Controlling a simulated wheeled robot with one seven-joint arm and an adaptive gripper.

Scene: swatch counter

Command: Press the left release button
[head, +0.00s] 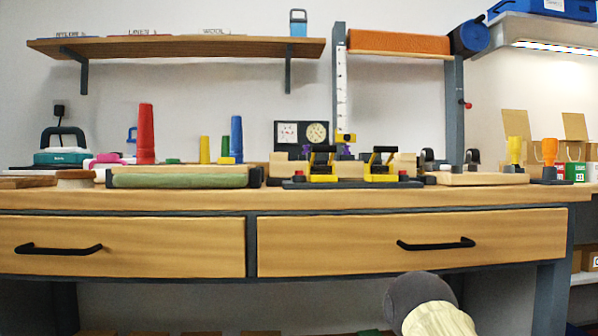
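A dark fixture base (350,184) lies on the workbench, right of the middle, carrying two black-and-yellow clamp-like units. The left unit (322,164) has a small red button-like part (298,169) at its left side. The right unit (382,164) has a similar red part (403,173) at its right side. Both are small in this view, and I cannot tell whether either is pressed. Part of my own arm shows at the bottom right, below the drawers and well apart from the fixture. My gripper is not in view.
The workbench (240,198) has two closed drawers with black handles. A green padded board (180,180) lies left of the fixture, with a red cone (146,134) behind it. A wooden board (475,179) lies to the right. A metal frame with an orange roll (398,43) stands behind.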

